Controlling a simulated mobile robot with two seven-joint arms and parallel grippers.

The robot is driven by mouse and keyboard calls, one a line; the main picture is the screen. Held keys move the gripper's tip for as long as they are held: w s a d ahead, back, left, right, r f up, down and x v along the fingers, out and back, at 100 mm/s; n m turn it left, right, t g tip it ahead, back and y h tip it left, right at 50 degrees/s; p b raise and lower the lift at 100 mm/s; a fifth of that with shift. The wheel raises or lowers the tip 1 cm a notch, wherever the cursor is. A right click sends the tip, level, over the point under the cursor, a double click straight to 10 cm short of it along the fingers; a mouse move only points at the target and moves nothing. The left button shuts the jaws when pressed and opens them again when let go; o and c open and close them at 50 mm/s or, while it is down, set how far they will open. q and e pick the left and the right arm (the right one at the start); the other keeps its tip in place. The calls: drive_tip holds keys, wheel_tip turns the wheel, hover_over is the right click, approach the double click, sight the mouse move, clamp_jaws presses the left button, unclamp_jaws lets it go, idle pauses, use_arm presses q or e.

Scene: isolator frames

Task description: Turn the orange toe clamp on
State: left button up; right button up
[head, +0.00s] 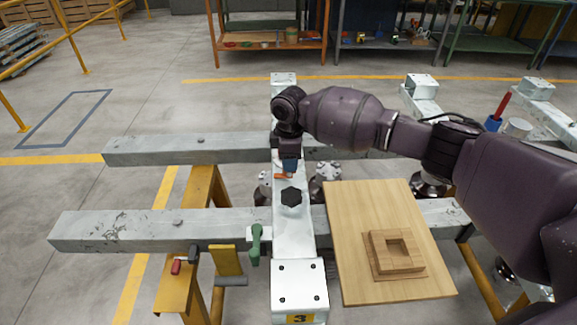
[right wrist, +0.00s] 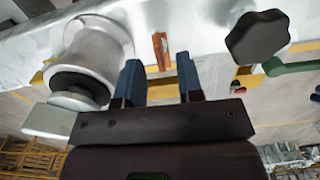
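The orange toe clamp (head: 283,176) is a small orange piece on the white beam, partly hidden by my right gripper (head: 290,168) in the head view. In the right wrist view, the orange toe clamp (right wrist: 160,50) stands out from the white beam as a short lever. My right gripper (right wrist: 158,80) is open, with blue fingers on either side of the lever's near end and visible gaps to both. The fingers do not grip it. My left gripper is in neither view.
The white beam (head: 293,235) carries a black knob (head: 291,197) near the clamp; a green-handled clamp (head: 255,243) is beside the beam. A round metal part (right wrist: 98,48) is left of the fingers in the wrist view. A wooden board (head: 350,225) lies to the right.

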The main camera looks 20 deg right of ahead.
drive_tip(key=shift+f, duration=1.25)
clamp_jaws()
